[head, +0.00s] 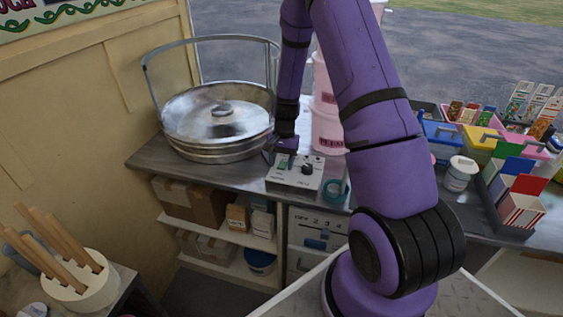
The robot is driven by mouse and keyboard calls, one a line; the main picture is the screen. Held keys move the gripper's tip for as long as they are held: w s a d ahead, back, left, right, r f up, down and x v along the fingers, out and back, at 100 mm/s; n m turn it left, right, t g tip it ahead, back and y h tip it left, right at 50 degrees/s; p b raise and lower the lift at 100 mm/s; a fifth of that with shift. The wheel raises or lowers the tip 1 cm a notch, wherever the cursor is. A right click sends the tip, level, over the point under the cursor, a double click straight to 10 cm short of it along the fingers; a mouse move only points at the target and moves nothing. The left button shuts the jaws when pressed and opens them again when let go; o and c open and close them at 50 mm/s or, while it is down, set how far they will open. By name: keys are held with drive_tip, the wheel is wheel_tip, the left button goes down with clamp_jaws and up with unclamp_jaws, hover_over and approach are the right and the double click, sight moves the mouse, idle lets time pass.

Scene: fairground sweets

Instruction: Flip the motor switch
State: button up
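A light grey control box (296,180) sits on the metal counter near its front edge. It has a small green switch (283,165) on the left and a black knob (307,168) on the right. My purple gripper (284,151) points down just behind the green switch, at the back left of the box. The fingertips are small and dark here, so I cannot tell their opening or whether they touch the switch.
Pink tubs (327,130) stand behind the box and a teal ring (335,190) lies at its right. A white jar (460,174) and trays of colourful boxes fill the right side. Bare counter (165,158) shows at the left front. A pot of wooden sticks (78,275) is at lower left.

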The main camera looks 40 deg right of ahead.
drive_tip(key=v, duration=1.1)
idle(0.5)
wheel_tip(320, 180, up, 12)
drive_tip(key=n+t, duration=0.2)
drive_tip(key=n, duration=0.1)
hover_over(284, 161)
drive_tip(key=s+a, duration=0.4)
drive_tip(key=a, duration=0.1)
drive_tip(key=s+a+r+n+t+h, duration=0.1)
drive_tip(key=s+a+r+n, duration=0.1)
drive_tip(key=s+a+r, duration=0.35)
drive_tip(key=s+a+r+n+t, duration=0.2)
drive_tip(key=s+r, duration=0.3)
drive_tip(key=s, duration=0.4)
drive_tip(key=s+a+r+n+t+h, duration=0.1)
drive_tip(key=s+a+r+n+t, duration=0.1)
drive_tip(key=s+r, duration=0.4)
drive_tip(key=s+n, duration=0.1)
drive_tip(key=s, duration=0.2)
drive_tip(key=shift+s+a, duration=0.25)
